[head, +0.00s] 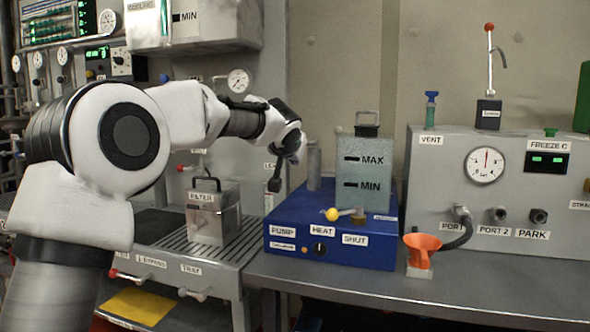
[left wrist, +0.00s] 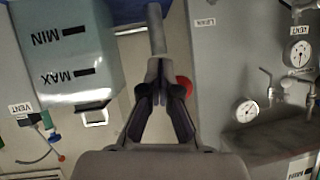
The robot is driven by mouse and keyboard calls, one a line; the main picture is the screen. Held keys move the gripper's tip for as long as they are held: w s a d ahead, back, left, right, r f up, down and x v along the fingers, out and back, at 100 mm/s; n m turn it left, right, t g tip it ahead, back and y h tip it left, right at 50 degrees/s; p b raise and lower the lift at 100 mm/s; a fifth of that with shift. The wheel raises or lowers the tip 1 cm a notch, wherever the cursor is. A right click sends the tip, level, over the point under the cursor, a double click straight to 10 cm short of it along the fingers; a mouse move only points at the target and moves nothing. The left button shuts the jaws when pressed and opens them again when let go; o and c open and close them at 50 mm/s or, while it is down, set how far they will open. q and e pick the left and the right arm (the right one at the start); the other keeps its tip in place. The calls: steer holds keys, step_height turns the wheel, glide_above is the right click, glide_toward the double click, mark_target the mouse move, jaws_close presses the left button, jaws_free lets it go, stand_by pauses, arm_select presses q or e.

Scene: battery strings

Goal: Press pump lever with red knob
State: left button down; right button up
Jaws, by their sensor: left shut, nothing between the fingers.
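The red knob (left wrist: 187,86) shows in the left wrist view just to the right of my left gripper (left wrist: 158,68), partly covered by a finger. I cannot tell whether they touch. My left gripper (head: 275,185) is shut and empty, pointing down above the left side of the blue base (head: 340,252). In the head view the knob and its lever are hidden behind my gripper and wrist. A grey pump cylinder (head: 314,167) stands on the base to the right of my gripper; it also shows beyond the fingertips in the left wrist view (left wrist: 157,30). The right gripper is not in view.
The MAX/MIN tank (head: 361,170) stands on the base, with a yellow-knobbed lever (head: 332,214) in front. A filter box (head: 213,213) is left of the base. Another red knob (head: 489,27) tops the right machine.

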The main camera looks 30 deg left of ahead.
arm_select(q)
steer(key=v, duration=0.4)
steer(key=shift+s, duration=0.25)
stand_by(1.2)
